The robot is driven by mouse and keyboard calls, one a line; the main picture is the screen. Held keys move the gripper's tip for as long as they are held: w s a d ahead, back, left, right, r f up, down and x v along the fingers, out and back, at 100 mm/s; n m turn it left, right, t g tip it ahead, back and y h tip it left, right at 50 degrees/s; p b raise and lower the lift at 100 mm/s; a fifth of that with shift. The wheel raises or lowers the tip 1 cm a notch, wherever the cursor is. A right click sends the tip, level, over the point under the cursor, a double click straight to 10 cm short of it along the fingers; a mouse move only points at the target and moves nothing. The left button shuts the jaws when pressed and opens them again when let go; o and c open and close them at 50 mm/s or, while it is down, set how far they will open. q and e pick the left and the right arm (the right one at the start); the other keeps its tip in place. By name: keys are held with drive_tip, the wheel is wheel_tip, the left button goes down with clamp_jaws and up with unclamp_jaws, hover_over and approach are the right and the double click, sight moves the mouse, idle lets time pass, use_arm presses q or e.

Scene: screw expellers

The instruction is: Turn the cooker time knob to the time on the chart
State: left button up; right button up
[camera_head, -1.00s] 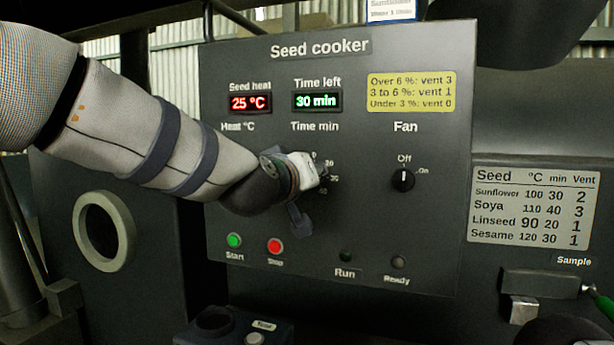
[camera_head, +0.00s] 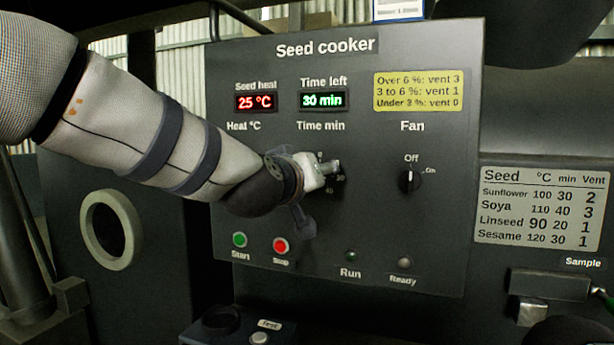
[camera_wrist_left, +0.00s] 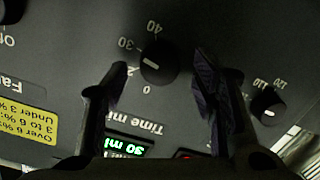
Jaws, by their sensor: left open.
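The time knob (camera_wrist_left: 160,62) is dark and round with a white pointer line. In the left wrist view its line points close to the 30 mark. My left gripper (camera_wrist_left: 158,72) is open, with one finger on each side of the knob and visible gaps. In the head view my left gripper (camera_head: 325,172) covers most of the knob and part of its scale. The time display (camera_head: 322,101) reads 30 min. The chart (camera_head: 540,205) lists Sunflower 30, Soya 40, Linseed 20 and Sesame 30 min. My right gripper is not in view.
The heat knob (camera_wrist_left: 268,106) is close beside one finger. The fan knob (camera_head: 410,181) points to Off. Start (camera_head: 239,240) and stop (camera_head: 281,245) buttons lie below my left wrist. A label (camera_head: 399,8) above the panel is cut off. The panel's lower middle is clear.

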use_arm(q)
drive_tip(key=v, duration=1.1)
drive_tip(key=shift+s, duration=0.15)
